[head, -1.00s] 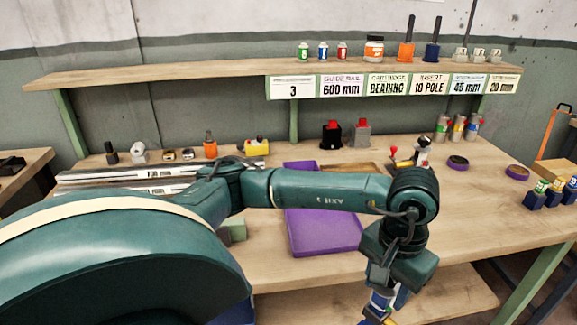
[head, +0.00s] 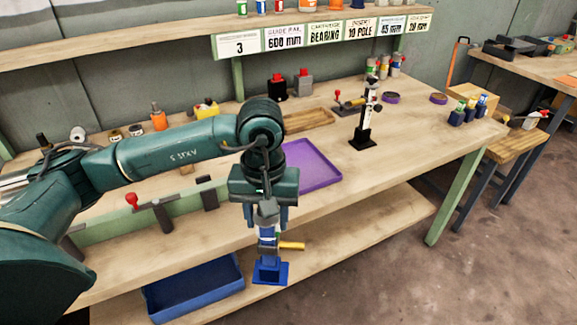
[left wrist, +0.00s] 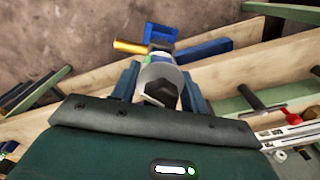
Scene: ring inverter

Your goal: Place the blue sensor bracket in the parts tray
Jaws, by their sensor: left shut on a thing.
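My left gripper (head: 268,214) hangs in front of the bench's front edge and is shut on the blue sensor bracket. The bracket (head: 270,271) has a flat blue foot, a grey upper body and a yellow pin pointing right. It hangs roughly upright, foot down. In the left wrist view the bracket (left wrist: 160,32) shows past the fingers (left wrist: 161,88), with a grey round part between them. A shallow purple tray (head: 318,170) lies on the bench behind and right of the gripper, partly hidden by my arm. Which container is the parts tray cannot be told. My right gripper is not in view.
A blue bin (head: 190,290) sits on the lower shelf (head: 380,222). A wooden tray (head: 308,122) lies behind the purple one. A black stand (head: 362,135) stands to its right. A green rail with black posts (head: 161,215) runs along the left front. The right front benchtop is clear.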

